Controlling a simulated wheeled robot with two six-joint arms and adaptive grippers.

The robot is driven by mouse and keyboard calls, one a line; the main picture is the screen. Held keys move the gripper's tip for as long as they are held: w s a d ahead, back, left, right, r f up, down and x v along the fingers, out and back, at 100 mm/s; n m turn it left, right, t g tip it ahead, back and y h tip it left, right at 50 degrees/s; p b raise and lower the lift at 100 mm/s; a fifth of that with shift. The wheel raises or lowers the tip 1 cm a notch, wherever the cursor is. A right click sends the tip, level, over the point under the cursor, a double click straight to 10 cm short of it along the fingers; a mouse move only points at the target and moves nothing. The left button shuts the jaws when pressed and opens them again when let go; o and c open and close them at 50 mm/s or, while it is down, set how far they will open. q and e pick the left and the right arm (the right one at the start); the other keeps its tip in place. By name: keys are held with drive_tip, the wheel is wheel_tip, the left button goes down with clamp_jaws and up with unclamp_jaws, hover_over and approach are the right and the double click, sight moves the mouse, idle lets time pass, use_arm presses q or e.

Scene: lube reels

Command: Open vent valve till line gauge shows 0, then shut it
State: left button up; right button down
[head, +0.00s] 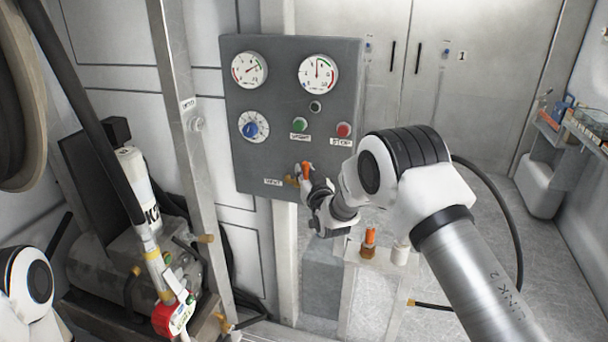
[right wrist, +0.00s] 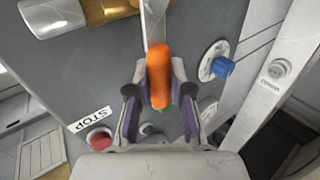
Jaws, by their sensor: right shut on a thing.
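The vent valve has an orange handle (head: 306,169) and a brass body (head: 291,181), low on the grey panel (head: 240,115) beside the VENT label (head: 273,182). My right gripper (head: 311,186) is at the valve. In the right wrist view its fingers (right wrist: 161,100) are shut on the orange handle (right wrist: 159,72), which lies between them. Two round gauges sit at the panel's top. The left gauge (head: 249,70) has its needle toward upper right; the right gauge (head: 318,73) has its needle about straight up. Their lettering is too small to read. My left gripper is out of view.
A blue knob (head: 250,130), a green START button (head: 299,124) and a red STOP button (head: 343,130) share the panel. A metal post (head: 183,125) stands left of it. An orange-topped object (head: 369,238) stands on a low cabinet below my right arm.

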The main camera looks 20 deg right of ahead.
drive_tip(key=s+d+f+m+t+h+b, duration=0.1)
drive_tip(key=d+f+m+h+b, duration=0.1)
drive_tip(key=m+h+b, duration=0.5)
drive_tip(key=s+d+f+m+t+h+b, duration=0.1)
drive_tip(key=f+m+h+b, duration=0.4)
drive_tip(key=m+b, duration=1.2)
drive_tip(key=shift+s+d+h+b, duration=0.75)
drive_tip(key=shift+d+h, duration=0.15)
drive_tip(key=shift+d, duration=0.2)
drive_tip(key=shift+m, duration=0.3)
drive_tip(key=c, duration=1)
unclamp_jaws()
drive_tip(key=shift+c, duration=0.2)
drive_tip(key=v, duration=1.2)
